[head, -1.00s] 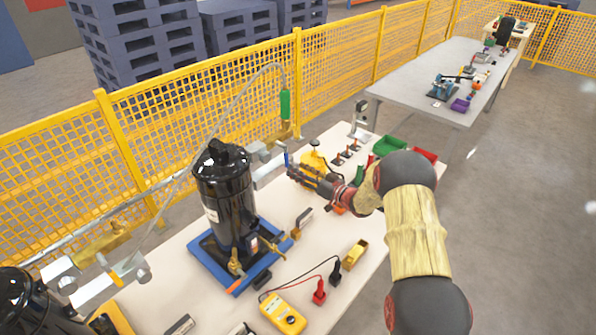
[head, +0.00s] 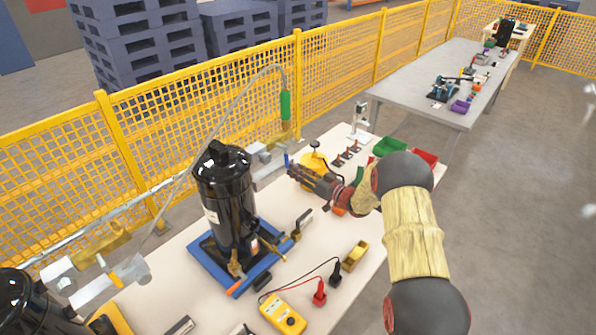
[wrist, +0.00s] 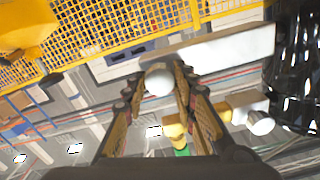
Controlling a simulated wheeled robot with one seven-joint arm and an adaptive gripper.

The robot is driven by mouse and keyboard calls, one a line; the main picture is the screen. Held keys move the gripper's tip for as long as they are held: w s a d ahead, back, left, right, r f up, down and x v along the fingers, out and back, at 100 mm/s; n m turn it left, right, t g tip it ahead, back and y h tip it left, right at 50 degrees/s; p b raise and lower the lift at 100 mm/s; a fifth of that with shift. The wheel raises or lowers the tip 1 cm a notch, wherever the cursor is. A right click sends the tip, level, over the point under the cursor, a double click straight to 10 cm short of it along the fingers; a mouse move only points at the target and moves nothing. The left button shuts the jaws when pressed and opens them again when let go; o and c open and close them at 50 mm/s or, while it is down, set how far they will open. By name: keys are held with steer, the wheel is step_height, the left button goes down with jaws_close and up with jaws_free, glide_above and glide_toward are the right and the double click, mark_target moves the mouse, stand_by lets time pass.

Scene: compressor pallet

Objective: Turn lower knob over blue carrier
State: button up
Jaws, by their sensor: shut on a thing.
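The black compressor (head: 224,195) stands upright in the blue carrier (head: 212,265) on the bench. Pale valve bodies (head: 262,172) stick out to the right above the carrier. My gripper (head: 291,169) reaches in from the right at the end of the lower pale body. In the wrist view my gripper (wrist: 159,84) has its fingertips on both sides of a round whitish knob (wrist: 158,81), and it is shut on it. The knob is at the end of a long pale bar (wrist: 225,50). In the head view my fingers hide the knob.
A yellow multimeter (head: 283,314) with red and black leads lies at the front. A hose with a green sleeve (head: 285,105) hangs above the valves. A yellow mesh fence (head: 200,100) runs behind. Green and red bins (head: 425,158) are right of my gripper.

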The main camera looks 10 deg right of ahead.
steer(key=shift+c, duration=1.2)
steer(key=shift+n+b, duration=0.3)
steer(key=shift+s+f+n+b, duration=0.15)
steer(key=shift+n+b, duration=3.75)
steer(key=shift+n, duration=3.25)
steer(key=shift+w+f+n+b, duration=0.1)
steer(key=shift+n+b, duration=3.75)
steer(key=shift+n, duration=3.3)
